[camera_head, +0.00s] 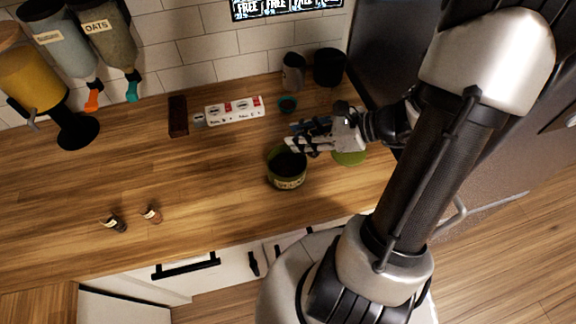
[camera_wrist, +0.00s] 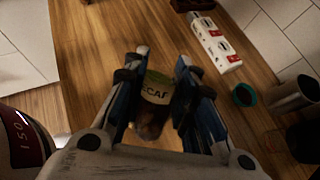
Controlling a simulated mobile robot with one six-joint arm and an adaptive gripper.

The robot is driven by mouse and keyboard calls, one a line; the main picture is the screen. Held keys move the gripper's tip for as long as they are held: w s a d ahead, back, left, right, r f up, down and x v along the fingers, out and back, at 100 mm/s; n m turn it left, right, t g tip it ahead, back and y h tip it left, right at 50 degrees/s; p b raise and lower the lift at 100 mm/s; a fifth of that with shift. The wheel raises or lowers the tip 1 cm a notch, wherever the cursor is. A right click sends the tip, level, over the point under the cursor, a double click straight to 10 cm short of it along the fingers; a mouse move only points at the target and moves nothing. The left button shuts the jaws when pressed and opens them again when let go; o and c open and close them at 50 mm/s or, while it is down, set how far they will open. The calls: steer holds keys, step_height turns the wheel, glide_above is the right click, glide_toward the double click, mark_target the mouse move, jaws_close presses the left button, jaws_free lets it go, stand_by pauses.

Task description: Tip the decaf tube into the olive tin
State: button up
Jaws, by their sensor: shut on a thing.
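The decaf tube (camera_wrist: 157,88) is small, with a pale label reading "ECAF" and brown contents at its lower end in the wrist view. My gripper (camera_wrist: 158,85) is shut on it, one blue-edged finger on each side. In the head view my gripper (camera_head: 297,138) is over the counter, just above and behind the olive tin in the picture; the tube cannot be made out there. The olive tin (camera_head: 287,182) stands upright and open, with a dark inside and a label on its front. I cannot make out the tin in the wrist view.
A green round thing (camera_head: 350,157) lies right of the tin, partly behind my arm. Two small tubes (camera_head: 113,222) (camera_head: 152,214) lie front left. The left-middle counter is clear.

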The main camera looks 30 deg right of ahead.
step_height(320, 180, up, 5)
steer(key=shift+r+t+y+p, duration=0.2)
steer(key=shift+t+y+p, duration=0.15)
steer(key=shift+t+y, duration=0.75)
steer(key=b, duration=0.1)
steer(key=t+y+b, duration=0.1)
steer(key=shift+w+r+t+b, duration=0.15)
steer(key=shift+r+t+b, duration=0.15)
steer(key=shift+r, duration=0.1)
steer(key=shift+a+r+t+y+b, duration=0.1)
steer(key=shift+r+t+y+b, duration=0.3)
steer(key=shift+r+b, duration=0.15)
steer(key=w+a+f+m+t+h, duration=0.2)
steer(key=w+a+f+m+h, duration=0.1)
steer(key=w+a+f, duration=0.8)
step_height(320, 180, down, 2)
steer(key=shift+w+a+f+t+h, duration=0.1)
steer(key=shift+w+a+t+h, duration=0.15)
steer(key=shift+a, duration=0.55)
